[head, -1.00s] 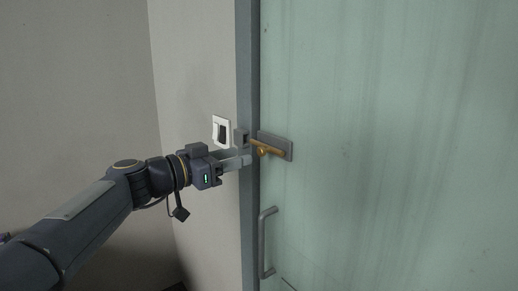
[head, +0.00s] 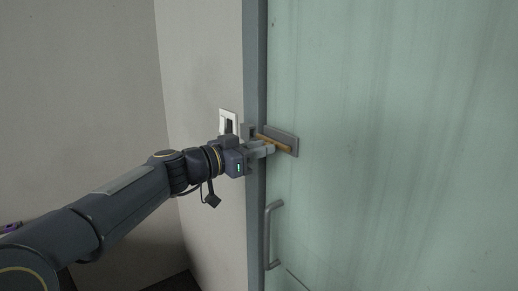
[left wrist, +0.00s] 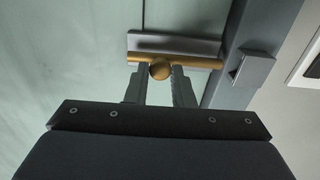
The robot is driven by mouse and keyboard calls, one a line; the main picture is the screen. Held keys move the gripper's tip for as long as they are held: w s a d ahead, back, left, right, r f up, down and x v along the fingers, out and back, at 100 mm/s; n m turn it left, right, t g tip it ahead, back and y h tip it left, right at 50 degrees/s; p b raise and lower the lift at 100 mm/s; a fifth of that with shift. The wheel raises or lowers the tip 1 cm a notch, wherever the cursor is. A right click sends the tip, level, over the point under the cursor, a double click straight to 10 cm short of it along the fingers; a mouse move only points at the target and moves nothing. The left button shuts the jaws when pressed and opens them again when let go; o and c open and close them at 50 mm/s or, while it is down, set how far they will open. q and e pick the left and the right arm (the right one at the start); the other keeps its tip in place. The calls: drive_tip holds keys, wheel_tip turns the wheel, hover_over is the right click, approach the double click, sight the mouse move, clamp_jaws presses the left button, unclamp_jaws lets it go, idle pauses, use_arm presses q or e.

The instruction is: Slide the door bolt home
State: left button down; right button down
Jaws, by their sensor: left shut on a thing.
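The brass door bolt (head: 284,147) lies across a grey backplate (head: 294,144) on the green door. Its round knob (left wrist: 160,70) shows in the left wrist view, between the fingers of my left gripper (head: 267,148). The left gripper is shut on the knob, which the fingers hide in the head view. The grey keeper block (head: 249,130) sits on the door frame, left of the bolt; it also shows in the left wrist view (left wrist: 255,68). There the bolt's end is close to the keeper and seems just short of it. My right gripper is not in view.
A white switch plate (head: 228,119) is on the wall just left of the frame, close behind my left gripper. A grey pull handle (head: 268,235) stands out from the door below the bolt. The door face to the right is clear.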

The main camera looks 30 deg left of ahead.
use_arm(q)
drive_tip(key=a, duration=0.1)
drive_tip(key=w+a+b, duration=0.1)
drive_tip(key=a+b, duration=0.1)
drive_tip(key=shift+w+a, duration=0.25)
drive_tip(key=shift+a, duration=0.15)
drive_tip(key=c, duration=1.3)
unclamp_jaws()
drive_tip(key=b+v, duration=0.3)
drive_tip(key=v, duration=0.5)
